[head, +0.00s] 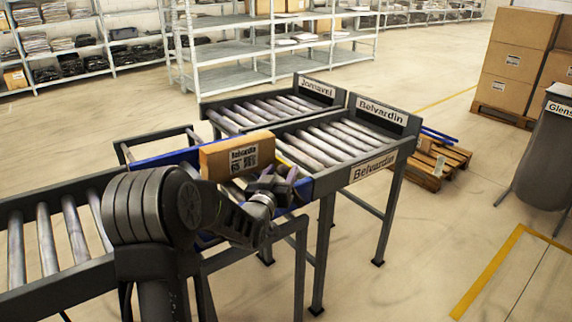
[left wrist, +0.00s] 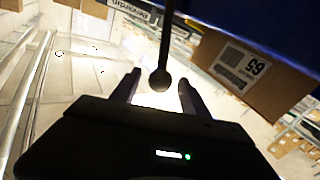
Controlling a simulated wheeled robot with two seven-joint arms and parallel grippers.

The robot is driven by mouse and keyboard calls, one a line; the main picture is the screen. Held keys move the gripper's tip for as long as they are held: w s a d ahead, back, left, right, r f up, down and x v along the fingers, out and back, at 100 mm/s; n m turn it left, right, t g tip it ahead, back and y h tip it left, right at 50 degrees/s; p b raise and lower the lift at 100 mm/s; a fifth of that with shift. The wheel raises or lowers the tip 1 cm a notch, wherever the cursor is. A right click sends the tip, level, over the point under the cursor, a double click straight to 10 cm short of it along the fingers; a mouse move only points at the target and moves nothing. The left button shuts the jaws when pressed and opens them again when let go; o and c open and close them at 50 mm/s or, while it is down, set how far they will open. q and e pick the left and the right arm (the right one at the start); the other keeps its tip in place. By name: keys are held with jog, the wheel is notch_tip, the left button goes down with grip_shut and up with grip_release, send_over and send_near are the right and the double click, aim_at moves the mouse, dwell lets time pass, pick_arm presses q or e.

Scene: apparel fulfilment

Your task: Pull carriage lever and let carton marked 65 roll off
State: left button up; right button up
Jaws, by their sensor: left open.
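In the left wrist view the carton (left wrist: 270,92) shows a label with 65, upside down, beside the carriage's blue side (left wrist: 245,25). The lever (left wrist: 163,50), a dark rod with a ball knob, hangs into the left wrist view. My left gripper (left wrist: 159,82) is open, with the knob between its fingertips and visible gaps on both sides. In the head view my left gripper (head: 280,186) is at the carriage's near side, partly hidden. My right gripper is out of view.
Two roller lanes stand beyond the carriage, the nearer marked Belvardin (head: 340,143), the farther with another sign (head: 270,110). An infeed roller conveyor (head: 45,245) is at left. A wooden pallet (head: 440,165) lies behind the lanes.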

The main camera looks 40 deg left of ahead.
pick_arm(q)
jog(key=x, duration=0.4)
jog(key=shift+w, duration=0.1)
jog(key=shift+c, duration=0.5)
grip_shut()
dwell(0.9)
